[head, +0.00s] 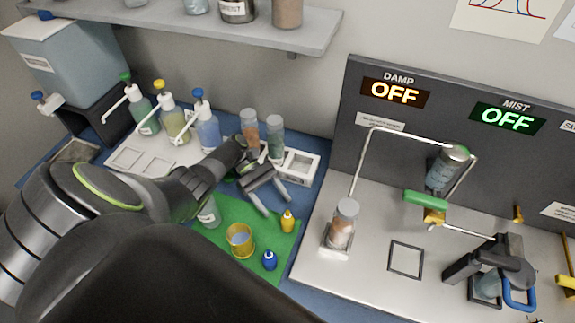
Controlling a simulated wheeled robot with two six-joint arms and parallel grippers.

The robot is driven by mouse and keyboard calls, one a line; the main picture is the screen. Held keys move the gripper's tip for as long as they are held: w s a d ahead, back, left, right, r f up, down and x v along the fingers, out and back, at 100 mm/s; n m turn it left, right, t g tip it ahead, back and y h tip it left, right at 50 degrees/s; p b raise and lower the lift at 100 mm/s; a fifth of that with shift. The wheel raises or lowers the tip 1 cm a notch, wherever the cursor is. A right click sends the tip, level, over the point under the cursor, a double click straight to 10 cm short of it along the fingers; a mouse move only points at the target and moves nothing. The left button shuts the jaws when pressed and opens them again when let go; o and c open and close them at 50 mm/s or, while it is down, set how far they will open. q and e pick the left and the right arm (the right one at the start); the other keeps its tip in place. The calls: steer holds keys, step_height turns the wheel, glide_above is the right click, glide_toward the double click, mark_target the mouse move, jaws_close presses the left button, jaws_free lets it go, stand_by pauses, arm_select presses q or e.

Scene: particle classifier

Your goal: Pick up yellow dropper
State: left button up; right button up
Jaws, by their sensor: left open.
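The yellow dropper (288,222) is a small yellow bulb-topped piece standing on the green mat (215,238), near its right edge. My left gripper (275,205) reaches in from the left above the mat. Its two fingers are spread apart and empty, with the tips just up and to the left of the yellow dropper; I cannot tell whether they touch it. My right gripper is not in view.
On the mat are a yellow cup (240,240), a blue dropper (269,260) and a clear bottle (209,214) partly behind my arm. Pump bottles and a white rack (300,165) stand behind. A metal platform with a jar (343,224) lies right.

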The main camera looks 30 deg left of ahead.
mark_target(288, 222)
arm_select(q)
steer(key=shift+s+d+f, duration=0.15)
steer(key=shift+s+d, duration=0.1)
steer(key=shift+d, duration=0.4)
steer(key=shift+d+f, duration=0.55)
steer(key=x, duration=0.4)
steer(key=shift+s+d+f, duration=0.15)
steer(key=shift+s+d, duration=0.05)
steer(key=shift+a, duration=0.1)
steer(key=shift+c, duration=0.4)
steer(key=c, duration=1)
